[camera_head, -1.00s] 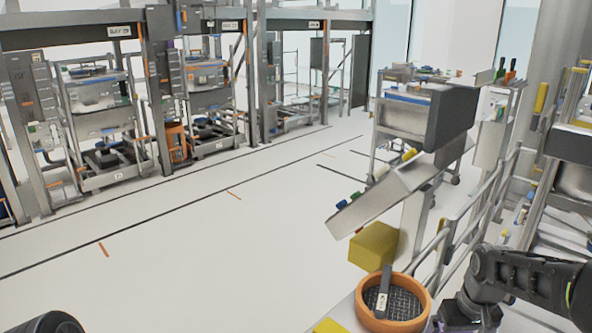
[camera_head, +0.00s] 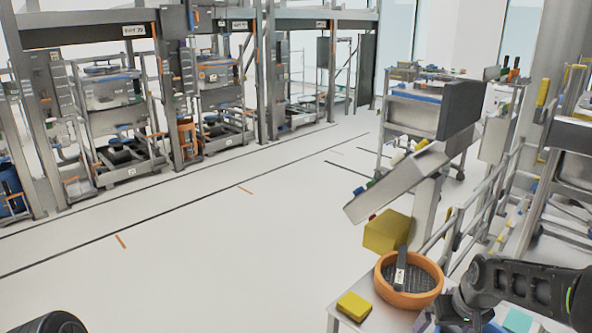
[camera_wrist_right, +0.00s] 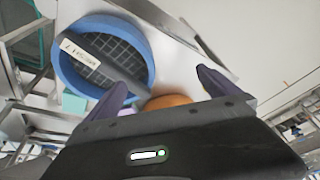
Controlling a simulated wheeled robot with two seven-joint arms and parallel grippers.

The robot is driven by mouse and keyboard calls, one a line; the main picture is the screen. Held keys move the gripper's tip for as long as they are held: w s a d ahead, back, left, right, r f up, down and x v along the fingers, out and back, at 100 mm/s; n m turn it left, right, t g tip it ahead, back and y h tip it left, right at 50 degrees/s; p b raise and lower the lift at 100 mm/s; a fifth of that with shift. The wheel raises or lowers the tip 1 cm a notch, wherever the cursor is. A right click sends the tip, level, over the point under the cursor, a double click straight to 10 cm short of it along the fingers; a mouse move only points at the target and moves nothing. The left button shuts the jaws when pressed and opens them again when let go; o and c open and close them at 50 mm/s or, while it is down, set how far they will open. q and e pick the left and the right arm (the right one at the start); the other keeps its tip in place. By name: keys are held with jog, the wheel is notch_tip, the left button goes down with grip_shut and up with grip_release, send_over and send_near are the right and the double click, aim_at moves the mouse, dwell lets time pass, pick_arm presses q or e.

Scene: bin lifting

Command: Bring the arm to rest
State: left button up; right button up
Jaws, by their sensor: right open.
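My right arm (camera_head: 525,283) comes in from the lower right of the head view, bent down over the table corner; its gripper is not clearly seen there. In the right wrist view my right gripper (camera_wrist_right: 162,79) has its two dark fingers spread apart, with nothing held between them. A dark rounded part at the lower left may be my left arm; my left gripper is not visible.
A yellow block (camera_head: 354,306) lies on a pale table (camera_head: 377,321) beside the sieve. A yellow box (camera_head: 388,233) sits below a grey slanted chute (camera_head: 400,188). Rails (camera_head: 478,200) and a loaded cart stand at right. Open floor (camera_head: 220,255) fills the left, with racks behind.

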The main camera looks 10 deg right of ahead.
jog(key=s+a+f+t+y, duration=0.1)
jog(key=s+a+f+y, duration=0.2)
jog(key=a+f, duration=1.6)
jog(key=s+a+f+g, duration=0.1)
jog(key=s+a+f, duration=0.2)
jog(key=s, duration=0.3)
jog(key=s+a+f+g+y, duration=0.1)
jog(key=s+a+f, duration=0.2)
jog(key=s+a, duration=0.2)
jog(key=s+a+f+g, duration=0.2)
jog(key=s+a, duration=0.3)
jog(key=s, duration=0.3)
jog(key=shift+s+f, duration=0.35)
jog(key=shift+f, duration=0.55)
jog(key=shift+d, duration=0.1)
